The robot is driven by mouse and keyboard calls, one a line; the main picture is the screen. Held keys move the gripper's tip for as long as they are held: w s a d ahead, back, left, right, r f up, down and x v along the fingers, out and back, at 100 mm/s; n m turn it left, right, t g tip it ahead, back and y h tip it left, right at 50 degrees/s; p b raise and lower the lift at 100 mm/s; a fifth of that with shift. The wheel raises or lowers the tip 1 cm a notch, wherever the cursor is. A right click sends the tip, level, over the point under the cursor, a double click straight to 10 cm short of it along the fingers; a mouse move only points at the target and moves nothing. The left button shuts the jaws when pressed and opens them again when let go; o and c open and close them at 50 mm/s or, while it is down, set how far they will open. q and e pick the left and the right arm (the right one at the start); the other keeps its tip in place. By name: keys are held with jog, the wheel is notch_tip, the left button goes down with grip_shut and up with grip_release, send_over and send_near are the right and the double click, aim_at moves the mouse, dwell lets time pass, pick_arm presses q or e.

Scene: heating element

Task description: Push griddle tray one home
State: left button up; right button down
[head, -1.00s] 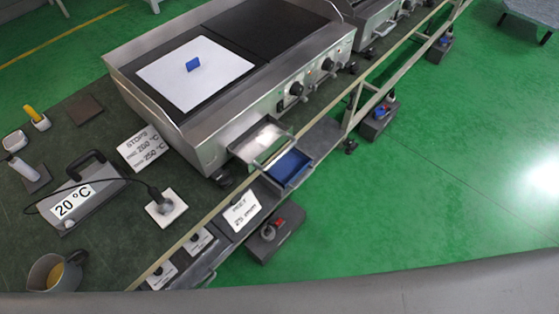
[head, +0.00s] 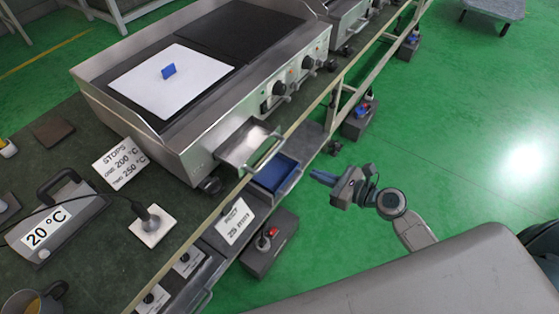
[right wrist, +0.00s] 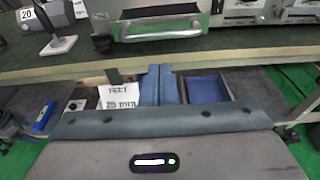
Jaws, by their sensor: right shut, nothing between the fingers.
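Griddle tray one (head: 240,147) is a shallow steel drawer with a bar handle, at the front of the near griddle (head: 200,146). It sticks out of the front panel over the bench edge. In the right wrist view the tray (right wrist: 165,24) shows at the top centre, handle facing me. My right gripper (head: 320,177) is in front of the bench, right of the tray and apart from it. Its blue-grey fingers (right wrist: 159,84) are shut and empty, pointing towards the bench below the tray. My left gripper is not in view.
An open drawer with a blue inside (head: 274,175) sits below the tray. A card (head: 234,221) lies beside it. Knobs (head: 279,88) line the griddle front. A dark block with a red part (head: 268,245) stands on the floor.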

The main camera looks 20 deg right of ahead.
jog(key=p, duration=0.1)
send_near(261, 149)
jog(key=w+a+f, duration=0.1)
jog(key=w+f, duration=0.1)
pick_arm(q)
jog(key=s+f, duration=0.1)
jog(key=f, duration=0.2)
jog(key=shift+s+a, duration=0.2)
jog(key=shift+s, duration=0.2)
pick_arm(e)
jog(key=shift+s+a, duration=0.1)
jog(key=shift+a, duration=0.2)
jog(key=shift+r, duration=0.1)
jog(key=shift+w+a, duration=0.15)
jog(key=shift+w, duration=0.05)
jog(key=w+a+p, duration=0.1)
jog(key=w, duration=0.1)
jog(key=w+a+p, duration=0.1)
jog(key=w+a, duration=0.1)
jog(key=shift+r, duration=0.2)
jog(key=x, duration=0.5)
jog(key=shift+r, duration=0.25)
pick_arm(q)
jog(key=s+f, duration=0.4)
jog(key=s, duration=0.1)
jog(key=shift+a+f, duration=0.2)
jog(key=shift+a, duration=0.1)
pick_arm(e)
jog(key=shift+r, duration=0.15)
